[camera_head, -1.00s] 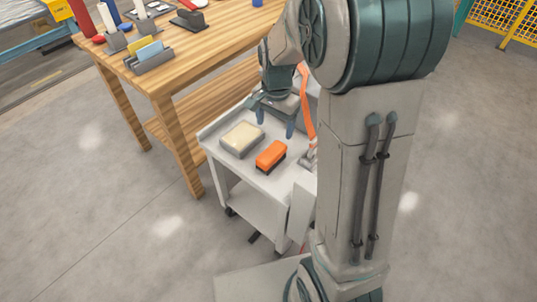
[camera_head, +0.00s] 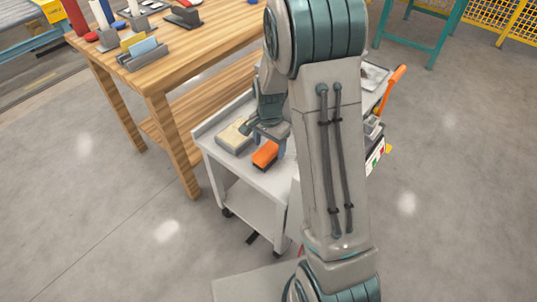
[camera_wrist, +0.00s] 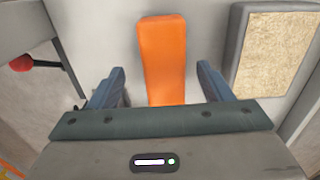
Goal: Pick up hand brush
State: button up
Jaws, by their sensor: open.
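The hand brush (camera_head: 265,155) has an orange top and a dark lower edge. It lies on the light grey cart top (camera_head: 205,133). In the wrist view the orange brush (camera_wrist: 163,55) runs lengthwise between the two blue-grey fingers. My gripper (camera_wrist: 162,85) is open, with clear gaps on both sides of the brush. In the head view my gripper (camera_head: 267,140) is over the far side of the brush and partly covers it. The bristles are hidden.
A grey tray with a beige pad (camera_head: 232,138) stands close left of the brush; it also shows at the right of the wrist view (camera_wrist: 272,55). A wooden table (camera_head: 170,55) with several items stands behind the cart. My arm hides the cart's right part.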

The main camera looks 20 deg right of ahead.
aim_at(268, 148)
jog(key=f, duration=0.4)
jog(key=shift+w+f+b, duration=0.15)
jog(key=shift+w+b, duration=0.15)
jog(key=c, duration=1.1)
jog(key=shift+c, duration=0.2)
notch_tip(268, 148, up, 10)
jog(key=shift+r+p, duration=0.1)
jog(key=shift+p, duration=0.8)
